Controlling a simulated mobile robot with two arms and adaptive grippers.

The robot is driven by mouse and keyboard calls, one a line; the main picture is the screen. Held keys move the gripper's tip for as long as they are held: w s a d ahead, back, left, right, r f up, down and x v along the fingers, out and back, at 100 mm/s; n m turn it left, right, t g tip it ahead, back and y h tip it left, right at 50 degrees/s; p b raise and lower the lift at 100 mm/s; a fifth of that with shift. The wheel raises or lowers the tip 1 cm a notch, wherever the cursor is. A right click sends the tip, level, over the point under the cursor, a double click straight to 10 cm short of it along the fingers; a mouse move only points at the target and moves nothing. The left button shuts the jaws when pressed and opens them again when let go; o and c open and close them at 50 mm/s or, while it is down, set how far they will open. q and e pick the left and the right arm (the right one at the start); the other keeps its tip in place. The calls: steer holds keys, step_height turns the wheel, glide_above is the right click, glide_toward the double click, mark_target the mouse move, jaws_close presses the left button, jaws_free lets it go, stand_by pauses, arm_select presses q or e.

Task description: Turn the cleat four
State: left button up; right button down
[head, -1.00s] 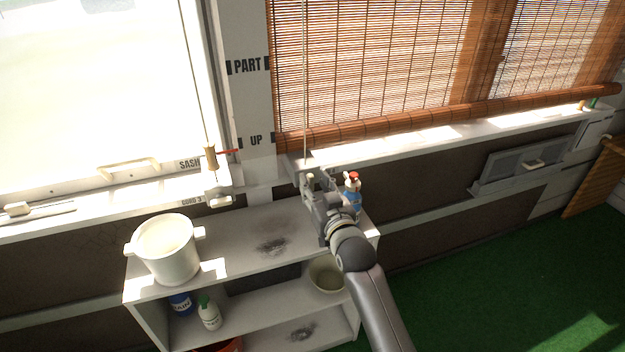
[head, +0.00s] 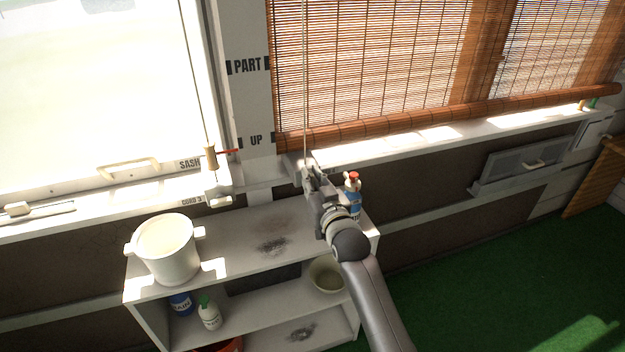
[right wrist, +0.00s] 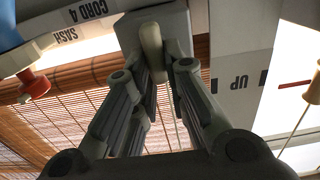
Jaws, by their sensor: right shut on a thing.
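My right gripper (head: 312,174) is at the left end of the blind's sill, just below the hanging cord. In the right wrist view its fingers (right wrist: 156,72) are shut on a pale, rounded bar, the cleat (right wrist: 151,45), in front of a grey block. A label reading "CORD 4" (right wrist: 90,10) shows upside down beside it. In the head view the gripper mostly hides the cleat, so its exact angle there cannot be told. My left gripper is not in view.
A white bucket (head: 166,254) stands on the shelf unit (head: 235,232). A blue bottle with a red top (head: 353,203) stands close to my right gripper. Green floor lies clear at right.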

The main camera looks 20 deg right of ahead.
steer(key=m+p, duration=0.1)
steer(key=m, duration=0.5)
steer(key=d+f+m+p, duration=0.1)
steer(key=m+p, duration=0.1)
steer(key=m, duration=0.4)
steer(key=d+f+m+p, duration=0.1)
steer(key=m, duration=0.4)
steer(key=shift+m+p, duration=0.4)
stand_by(0.4)
steer(key=c, duration=1.5)
jaws_free()
steer(key=shift+o, duration=0.2)
